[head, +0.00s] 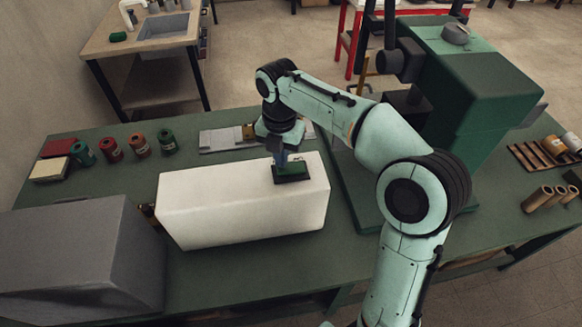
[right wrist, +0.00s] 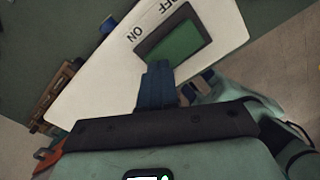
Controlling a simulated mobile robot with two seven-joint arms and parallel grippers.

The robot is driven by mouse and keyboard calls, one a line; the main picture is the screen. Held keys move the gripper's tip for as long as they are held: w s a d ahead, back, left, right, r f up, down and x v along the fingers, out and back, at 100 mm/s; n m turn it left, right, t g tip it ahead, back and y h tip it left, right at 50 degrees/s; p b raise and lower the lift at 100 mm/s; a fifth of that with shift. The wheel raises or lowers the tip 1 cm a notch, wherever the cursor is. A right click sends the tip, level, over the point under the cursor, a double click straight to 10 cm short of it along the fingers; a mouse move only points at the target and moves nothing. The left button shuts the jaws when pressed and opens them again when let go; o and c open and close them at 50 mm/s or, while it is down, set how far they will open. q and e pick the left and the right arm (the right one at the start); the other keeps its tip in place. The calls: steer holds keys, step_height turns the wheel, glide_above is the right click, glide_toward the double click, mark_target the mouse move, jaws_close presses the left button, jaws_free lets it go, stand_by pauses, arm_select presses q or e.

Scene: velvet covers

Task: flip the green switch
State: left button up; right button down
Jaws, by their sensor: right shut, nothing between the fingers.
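The green switch (head: 293,171) is a wide rocker in a black frame on top of a long white box (head: 235,215). In the right wrist view the switch (right wrist: 174,47) shows its green face, with "ON" and "OFF" printed on the white box (right wrist: 110,72) along one side. My right gripper (head: 281,160) points down at the switch from above, partly covering it. Its blue fingers (right wrist: 159,68) are shut and empty, with the tips at the frame's edge nearer "ON". I cannot tell whether they touch it. My left gripper is not in view.
A grey sloped box (head: 85,255) stands left of the white box. Several spools (head: 111,149) stand behind at left. A large green machine (head: 470,90) stands at right, near my right arm. A wooden rack (head: 545,152) and tubes lie farther right on the green bench.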

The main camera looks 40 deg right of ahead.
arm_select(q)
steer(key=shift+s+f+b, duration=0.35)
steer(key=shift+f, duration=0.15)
arm_select(e)
steer(key=shift+f, duration=0.8)
steer(key=shift+r+p, duration=1.5)
steer(key=shift+r, duration=0.85)
steer(key=shift+r+p, duration=0.75)
steer(key=shift+r, duration=0.5)
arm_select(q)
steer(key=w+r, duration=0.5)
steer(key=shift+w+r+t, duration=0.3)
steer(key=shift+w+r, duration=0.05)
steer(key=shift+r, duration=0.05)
arm_select(e)
steer(key=shift+w, duration=0.1)
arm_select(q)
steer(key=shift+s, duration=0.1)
arm_select(e)
steer(key=shift+s, duration=0.2)
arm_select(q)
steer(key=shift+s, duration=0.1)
arm_select(e)
steer(key=shift+f, duration=0.1)
